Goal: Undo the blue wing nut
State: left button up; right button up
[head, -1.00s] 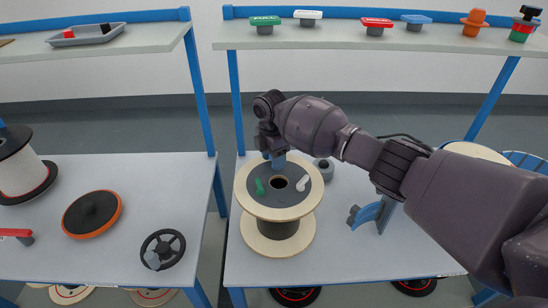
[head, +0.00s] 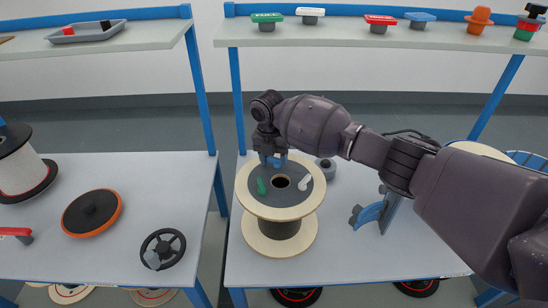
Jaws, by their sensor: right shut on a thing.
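A wooden cable spool (head: 279,234) stands upright on the right table, with a dark grey disc (head: 283,203) on its top flange. A green wing nut (head: 261,186) and a white wing nut (head: 305,182) sit on the disc around the centre hole. My right gripper (head: 275,160) points down at the disc's far edge and is shut on the blue wing nut (head: 280,161), which it partly hides. I cannot tell whether the nut still touches the disc. My left gripper is not in view.
A grey cylinder (head: 326,167) stands just behind the spool. A blue curved part on a grey stand (head: 370,214) is to its right. The shelf above holds several coloured parts. The left table holds an orange-rimmed disc (head: 92,213) and a black handwheel (head: 162,248).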

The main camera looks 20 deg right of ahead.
dwell(0.4)
jog(key=o, duration=0.9)
jog(key=r, duration=0.3)
jog(key=r+p, duration=0.1)
jog(key=r, duration=0.3)
jog(key=a+r, duration=0.1)
jog(key=r, duration=0.2)
jog(key=shift+w+r, duration=0.25)
jog(key=shift+r, duration=0.15)
